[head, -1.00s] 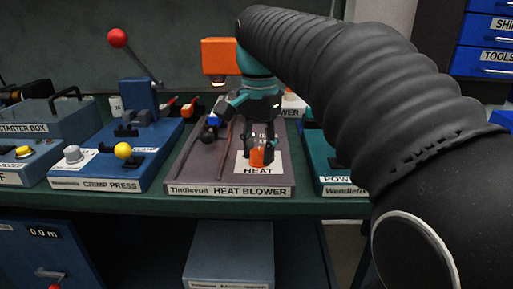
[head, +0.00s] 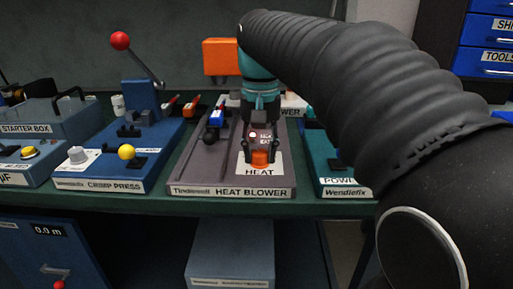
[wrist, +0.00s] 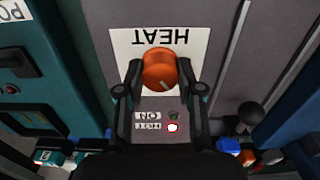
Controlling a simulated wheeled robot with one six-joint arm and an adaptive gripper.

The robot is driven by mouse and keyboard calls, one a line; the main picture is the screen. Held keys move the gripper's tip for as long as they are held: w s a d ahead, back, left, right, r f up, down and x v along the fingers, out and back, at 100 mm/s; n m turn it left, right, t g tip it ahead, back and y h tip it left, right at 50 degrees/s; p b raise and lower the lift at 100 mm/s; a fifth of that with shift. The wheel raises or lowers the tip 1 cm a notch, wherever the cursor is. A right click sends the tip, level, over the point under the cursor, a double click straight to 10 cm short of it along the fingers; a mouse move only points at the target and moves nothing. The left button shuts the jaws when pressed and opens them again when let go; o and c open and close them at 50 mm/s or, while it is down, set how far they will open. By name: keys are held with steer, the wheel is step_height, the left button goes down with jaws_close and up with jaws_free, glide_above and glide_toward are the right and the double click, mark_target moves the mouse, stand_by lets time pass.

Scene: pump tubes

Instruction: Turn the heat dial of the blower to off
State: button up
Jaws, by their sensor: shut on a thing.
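The heat blower (head: 190,165) is a grey-brown unit on the green bench, labelled HEAT BLOWER on its front edge. Its heat dial (head: 260,159) is an orange knob on a white HEAT plate; it also shows in the wrist view (wrist: 158,66), upside down to the label. A pale pointer line on the knob slants toward the lower right there. My gripper (wrist: 160,70) has a dark finger on each side of the knob and is shut on it. Two small lamps sit by labels below the knob in the wrist view; one glows white with a red rim, the other looks dark.
The blue crimp press (head: 100,172) with a red-balled lever stands left of the blower. A teal unit (head: 335,180) stands close on the right. A black-knobbed lever (wrist: 250,112) is on the blower, beside my gripper.

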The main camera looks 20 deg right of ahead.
mark_target(260, 151)
steer(key=shift+n, duration=0.8)
steer(key=o, duration=1.2)
steer(key=shift+c, duration=0.2)
step_height(260, 151, up, 12)
